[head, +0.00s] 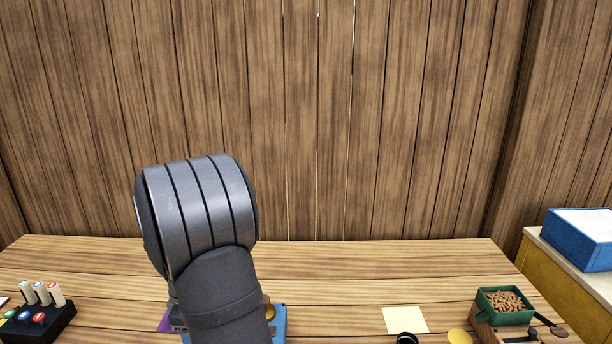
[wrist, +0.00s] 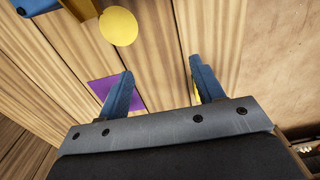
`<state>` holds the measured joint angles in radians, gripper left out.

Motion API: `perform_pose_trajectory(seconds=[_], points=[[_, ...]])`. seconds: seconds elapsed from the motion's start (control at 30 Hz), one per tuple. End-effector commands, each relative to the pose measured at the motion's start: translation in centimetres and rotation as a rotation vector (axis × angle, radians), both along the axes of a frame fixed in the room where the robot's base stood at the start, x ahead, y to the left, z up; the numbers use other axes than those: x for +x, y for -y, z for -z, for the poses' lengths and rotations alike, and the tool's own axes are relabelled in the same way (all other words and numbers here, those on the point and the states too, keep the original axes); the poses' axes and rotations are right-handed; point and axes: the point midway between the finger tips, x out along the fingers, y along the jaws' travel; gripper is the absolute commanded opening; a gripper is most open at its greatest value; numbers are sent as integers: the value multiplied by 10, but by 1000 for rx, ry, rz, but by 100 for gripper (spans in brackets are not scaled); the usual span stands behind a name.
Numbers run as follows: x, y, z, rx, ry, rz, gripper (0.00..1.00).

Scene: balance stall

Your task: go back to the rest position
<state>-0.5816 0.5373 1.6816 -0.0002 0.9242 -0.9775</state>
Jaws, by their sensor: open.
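My gripper (wrist: 162,84) shows in the wrist view with its two blue fingers apart and nothing between them. Bare wooden planks lie beyond the fingertips. In the head view my grey arm fills the lower middle and the gripper is hidden behind it.
The wooden table (head: 350,268) is clear at the back. A purple square (wrist: 101,92) lies partly behind the left finger, near a yellow disc (wrist: 118,26). A black peg block (head: 42,322) stands left. A pale note (head: 405,320) and a green tray of pellets (head: 483,304) are right.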

Motion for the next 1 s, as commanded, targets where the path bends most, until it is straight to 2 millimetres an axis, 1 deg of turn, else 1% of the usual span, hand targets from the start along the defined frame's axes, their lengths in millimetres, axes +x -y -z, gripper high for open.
perform_pose_trajectory(seconds=[0.03, 0.1, 0.3, 0.43, 0.63, 1.0], points=[[9, 2, 6, -1, -1, 5, 61], [20, 5, 13, -1, -1, 10, 61], [19, 4, 48, -1, -2, 7, 61], [19, 4, 63, 0, 0, 7, 61], [19, 4, 72, 1, 1, 7, 61], [19, 3, 70, 1, 2, 7, 61]])
